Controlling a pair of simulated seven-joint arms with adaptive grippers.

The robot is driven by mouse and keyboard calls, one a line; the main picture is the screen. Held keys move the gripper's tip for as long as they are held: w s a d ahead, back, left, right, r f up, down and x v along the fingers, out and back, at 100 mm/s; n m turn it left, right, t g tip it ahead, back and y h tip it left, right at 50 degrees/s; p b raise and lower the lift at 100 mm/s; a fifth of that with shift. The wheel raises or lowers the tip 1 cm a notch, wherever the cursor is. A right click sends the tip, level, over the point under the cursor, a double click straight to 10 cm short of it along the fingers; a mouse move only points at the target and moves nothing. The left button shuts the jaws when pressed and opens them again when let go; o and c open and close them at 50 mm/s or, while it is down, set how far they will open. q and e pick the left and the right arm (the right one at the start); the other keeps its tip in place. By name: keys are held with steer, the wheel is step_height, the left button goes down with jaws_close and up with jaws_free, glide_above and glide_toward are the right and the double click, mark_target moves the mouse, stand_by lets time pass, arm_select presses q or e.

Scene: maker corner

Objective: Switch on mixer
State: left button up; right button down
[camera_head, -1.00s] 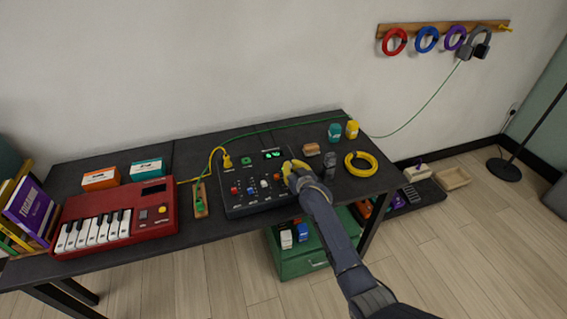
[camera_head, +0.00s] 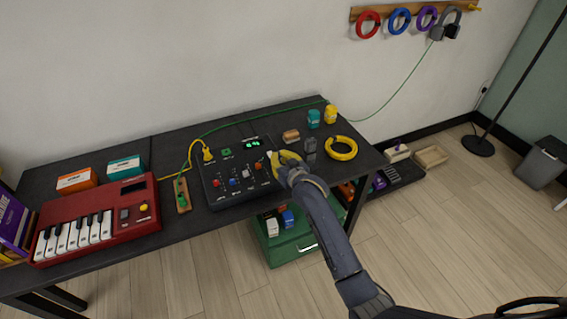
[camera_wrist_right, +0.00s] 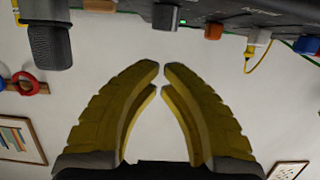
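The mixer (camera_head: 211,190) is a dark box with coloured knobs and sliders on the black table, with a lit green display (camera_head: 252,143) at its back. My right gripper (camera_head: 275,155) has yellow fingers and is over the mixer's right side, hiding part of it. In the right wrist view the fingertips (camera_wrist_right: 162,68) nearly meet, with only a thin gap and nothing between them. Mixer controls, including an orange knob (camera_wrist_right: 214,31) and a grey one with a green light (camera_wrist_right: 165,16), hang at the top of that upside-down view. Contact cannot be told. My left gripper is out of view.
A red keyboard (camera_head: 130,213) and a small wooden board with a green part (camera_head: 182,195) are left of the mixer. A grey microphone-like object (camera_head: 310,146) and a yellow ring (camera_head: 341,148) stand close right of my gripper. A yellow cable plugs into the mixer's back left.

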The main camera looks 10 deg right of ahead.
steer(key=shift+v, duration=1.55)
steer(key=shift+f, duration=0.15)
steer(key=shift+s, duration=0.1)
